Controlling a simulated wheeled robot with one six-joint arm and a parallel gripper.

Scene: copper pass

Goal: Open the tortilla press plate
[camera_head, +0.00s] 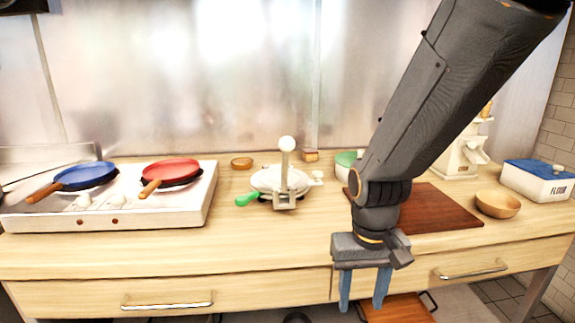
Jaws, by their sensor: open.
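The tortilla press (268,179) stands on the wooden counter near the middle of the head view. It has a round whitish plate that looks lowered flat. My gripper (364,302) hangs in front of the counter's front edge, to the right of the press and nearer to me. Its two blue-grey fingers point down, apart, with nothing between them. The gripper is well clear of the press.
A green-handled tool (247,199) lies just left of the press. A white stove (150,212) with a blue pan (87,175) and a red pan (170,171) is at left. A cutting board (440,207), wooden bowl (497,204) and flour box (538,182) are at right.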

